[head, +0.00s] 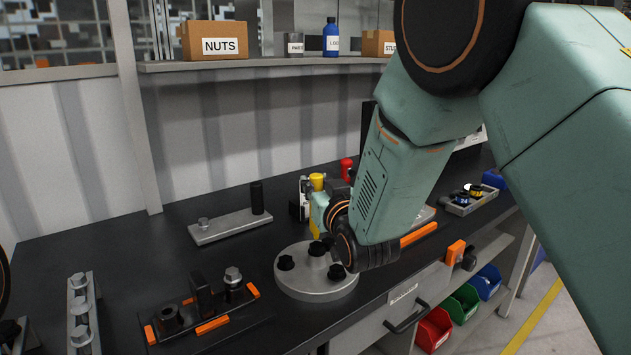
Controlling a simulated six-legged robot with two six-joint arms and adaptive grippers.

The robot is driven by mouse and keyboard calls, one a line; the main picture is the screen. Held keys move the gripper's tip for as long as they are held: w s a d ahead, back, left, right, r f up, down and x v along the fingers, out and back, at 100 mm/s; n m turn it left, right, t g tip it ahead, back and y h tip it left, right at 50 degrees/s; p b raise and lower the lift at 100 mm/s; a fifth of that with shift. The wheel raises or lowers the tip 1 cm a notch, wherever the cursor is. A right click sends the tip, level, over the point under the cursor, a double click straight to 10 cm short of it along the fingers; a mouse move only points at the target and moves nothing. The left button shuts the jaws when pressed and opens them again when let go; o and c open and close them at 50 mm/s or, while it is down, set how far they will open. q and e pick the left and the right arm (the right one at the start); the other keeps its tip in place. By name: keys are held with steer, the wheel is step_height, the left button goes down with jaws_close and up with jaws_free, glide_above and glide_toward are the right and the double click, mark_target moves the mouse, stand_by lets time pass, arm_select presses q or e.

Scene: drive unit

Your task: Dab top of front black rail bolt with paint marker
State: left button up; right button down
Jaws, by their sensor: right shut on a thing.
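The black rail (219,324) with orange end pieces lies near the front of the bench. A bolt with a hex head (233,275) stands upright at its right end, and its top is uncovered. My right gripper (328,210) is well to the right of this bolt, above and behind the round grey plate. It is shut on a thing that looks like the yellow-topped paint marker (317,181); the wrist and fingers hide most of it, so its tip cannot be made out. My left gripper does not show.
A round grey plate (318,290) with black knobs stands between the right wrist and the rail. A metal strip with several bolts (80,310) lies at left. A grey plate with a black post (257,197) lies behind. A red-topped item (346,168) stands behind the gripper.

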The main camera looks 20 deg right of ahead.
steer(key=shift+s+r, duration=0.5)
steer(key=shift+s, duration=0.1)
steer(key=shift+w+f, duration=0.35)
steer(key=shift+w, duration=0.35)
steer(key=shift+s+r, duration=0.3)
steer(key=shift+w+f, duration=0.25)
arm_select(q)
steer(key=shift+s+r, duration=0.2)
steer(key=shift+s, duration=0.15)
arm_select(e)
steer(key=shift+s+r, duration=0.2)
steer(key=shift+s, duration=0.3)
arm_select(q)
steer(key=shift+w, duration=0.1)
arm_select(e)
steer(key=shift+w+f, duration=0.15)
steer(key=shift+w, duration=0.1)
steer(key=shift+s, duration=0.1)
